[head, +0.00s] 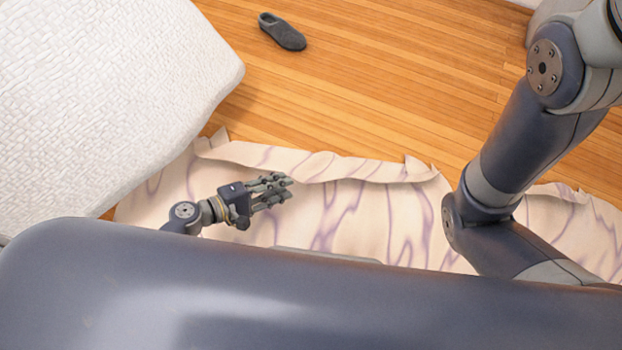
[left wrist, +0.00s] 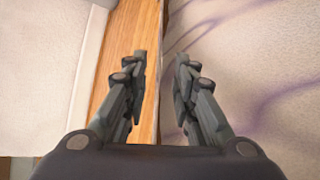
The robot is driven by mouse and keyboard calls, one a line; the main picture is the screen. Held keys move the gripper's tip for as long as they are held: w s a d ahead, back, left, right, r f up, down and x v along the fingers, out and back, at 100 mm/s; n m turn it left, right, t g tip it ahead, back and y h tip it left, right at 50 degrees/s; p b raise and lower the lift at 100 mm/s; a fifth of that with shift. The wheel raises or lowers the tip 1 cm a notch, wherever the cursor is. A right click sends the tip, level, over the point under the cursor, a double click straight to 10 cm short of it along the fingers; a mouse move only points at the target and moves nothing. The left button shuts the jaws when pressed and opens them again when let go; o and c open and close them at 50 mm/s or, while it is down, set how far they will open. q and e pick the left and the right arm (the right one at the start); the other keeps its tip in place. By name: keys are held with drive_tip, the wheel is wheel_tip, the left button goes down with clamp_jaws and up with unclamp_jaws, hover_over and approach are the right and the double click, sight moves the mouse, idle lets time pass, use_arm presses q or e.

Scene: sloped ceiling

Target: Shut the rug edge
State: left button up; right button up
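The cream rug with purple streaks (head: 330,220) lies on the wooden floor, and its far edge (head: 375,168) is raised and wavy. My left gripper (head: 284,184) is above the rug, close to this edge. In the left wrist view my left gripper (left wrist: 161,58) has its two fingers apart. The rug (left wrist: 255,75) fills the right side there, and its border with the floor runs up between the fingers. I cannot tell whether a finger touches it. My right arm crosses the right of the head view, but its gripper is out of view.
A white textured bed or cushion (head: 110,85) stands at the left, overhanging the rug's left end. A dark grey slipper (head: 282,31) lies on the wooden floor (head: 400,70) at the back. The floor beyond the rug is otherwise clear.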

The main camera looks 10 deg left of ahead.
sight(310, 176)
use_arm(q)
drive_tip(key=b+x, duration=0.3)
drive_tip(key=x, duration=0.7)
drive_tip(key=shift+b, duration=0.4)
clamp_jaws()
